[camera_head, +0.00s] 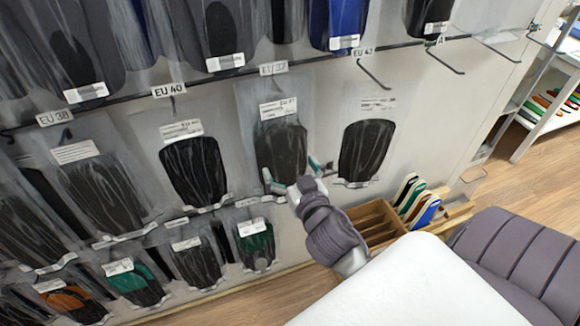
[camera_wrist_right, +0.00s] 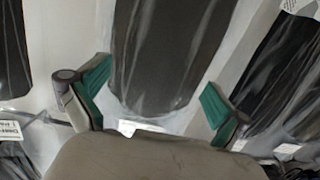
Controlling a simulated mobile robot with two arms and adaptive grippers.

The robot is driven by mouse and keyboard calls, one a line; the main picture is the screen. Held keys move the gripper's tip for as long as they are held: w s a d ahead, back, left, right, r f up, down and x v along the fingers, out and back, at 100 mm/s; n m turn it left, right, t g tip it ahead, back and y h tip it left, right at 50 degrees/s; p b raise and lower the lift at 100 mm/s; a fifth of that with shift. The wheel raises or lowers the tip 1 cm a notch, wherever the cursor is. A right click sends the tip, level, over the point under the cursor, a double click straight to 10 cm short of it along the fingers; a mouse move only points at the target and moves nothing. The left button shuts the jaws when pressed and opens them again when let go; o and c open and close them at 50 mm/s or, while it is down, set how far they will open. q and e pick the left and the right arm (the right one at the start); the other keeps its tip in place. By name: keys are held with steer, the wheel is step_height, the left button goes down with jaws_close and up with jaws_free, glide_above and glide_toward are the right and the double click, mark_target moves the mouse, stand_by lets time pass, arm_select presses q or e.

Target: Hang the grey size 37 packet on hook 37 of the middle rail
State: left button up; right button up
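The grey packet (camera_head: 281,146), with a white label at its top, is upright against the wall directly below the EU 37 tag (camera_head: 273,68) of the middle rail (camera_head: 215,81). The hook at its top is not clearly visible, so I cannot tell how it is held there. My right gripper (camera_head: 293,174) is at the packet's lower part. In the right wrist view its green-padded fingers (camera_wrist_right: 158,92) are spread wide on either side of the grey packet (camera_wrist_right: 172,50), with gaps, so it is open. My left gripper is not in view.
A black-insole packet (camera_head: 366,150) is close on the right and another (camera_head: 194,170) on the left. A bare hook (camera_head: 374,75) sticks out under the EU 43 tag. Several packets hang below. A wooden box (camera_head: 376,220) and a white surface (camera_head: 410,285) are at lower right.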

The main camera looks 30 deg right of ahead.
steer(key=v, duration=1.2)
steer(key=s+a+f+n+g+y, duration=0.1)
steer(key=a+f+g, duration=0.1)
steer(key=f, duration=1)
steer(key=s+a+f+n+g+y, duration=0.1)
steer(key=s+a+f+g+y, duration=0.15)
steer(key=f, duration=0.95)
steer(key=s+a+f+n+g, duration=0.1)
steer(key=a+f+g, duration=0.2)
steer(key=f, duration=0.9)
steer(key=s+d+f+n+g, duration=0.1)
steer(key=s+d+f+g, duration=0.1)
steer(key=s+f, duration=0.8)
steer(key=s+d+f+n+g, duration=0.1)
steer(key=s+d+f+g, duration=0.2)
steer(key=s+f, duration=0.8)
steer(key=shift+s+d+f+g, duration=0.25)
steer(key=shift+s+g, duration=0.15)
steer(key=shift+g, duration=0.85)
steer(key=shift+a, duration=0.1)
